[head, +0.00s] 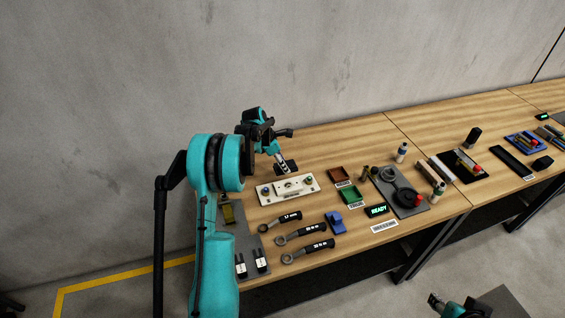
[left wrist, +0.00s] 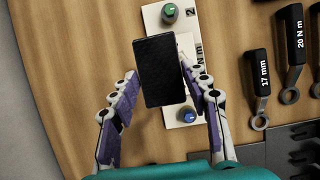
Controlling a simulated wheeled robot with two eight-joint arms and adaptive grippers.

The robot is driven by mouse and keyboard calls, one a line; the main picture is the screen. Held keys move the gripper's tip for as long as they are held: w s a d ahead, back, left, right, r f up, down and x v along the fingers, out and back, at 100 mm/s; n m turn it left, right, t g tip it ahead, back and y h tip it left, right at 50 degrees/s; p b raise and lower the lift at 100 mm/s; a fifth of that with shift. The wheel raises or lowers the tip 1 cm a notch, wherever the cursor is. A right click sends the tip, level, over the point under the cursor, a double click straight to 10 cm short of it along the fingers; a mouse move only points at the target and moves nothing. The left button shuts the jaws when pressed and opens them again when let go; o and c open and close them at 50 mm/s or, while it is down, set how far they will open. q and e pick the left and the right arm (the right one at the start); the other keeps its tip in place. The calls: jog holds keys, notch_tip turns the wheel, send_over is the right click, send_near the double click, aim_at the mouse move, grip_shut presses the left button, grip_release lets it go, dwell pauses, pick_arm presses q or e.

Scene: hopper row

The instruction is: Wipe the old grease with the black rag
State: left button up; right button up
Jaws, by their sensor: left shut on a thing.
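The black rag (left wrist: 160,72) shows as a flat dark rectangle between the two fingers of my left gripper (left wrist: 158,76) in the left wrist view. The fingers are shut on its two sides. In the head view my left gripper (head: 281,158) is over the left table's back part, with the dark rag (head: 291,168) at its tips, behind the white panel. I cannot make out the old grease. A grey plate (head: 414,206) carries a dark round part and a ring. My right gripper (head: 437,301) shows partly at the bottom edge, off the table; its jaw state is unclear.
A white panel with knobs (head: 274,196) lies close to the rag. Several wrenches (head: 287,221), a red tray (head: 341,175), a green tray (head: 352,194), a blue block (head: 335,221) and a READY display (head: 377,210) are nearby. The back of the table (head: 340,143) is clear.

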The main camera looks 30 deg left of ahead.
pick_arm(q)
notch_tip(320, 180, down, 6)
jog(key=b, duration=0.3)
jog(key=shift+b, duration=0.4)
jog(key=s+d, duration=0.3)
jog(key=shift+d+r, duration=0.25)
jog(key=shift+r, duration=0.15)
jog(key=shift+s+d+b, duration=0.35)
jog(key=shift+s+d, duration=0.1)
jog(key=shift+d, duration=0.15)
jog(key=shift+w+a, duration=0.1)
jog(key=shift+a, duration=0.05)
jog(key=shift+w+a, duration=0.9)
jog(key=shift+a, duration=0.15)
jog(key=shift+f+b, duration=0.6)
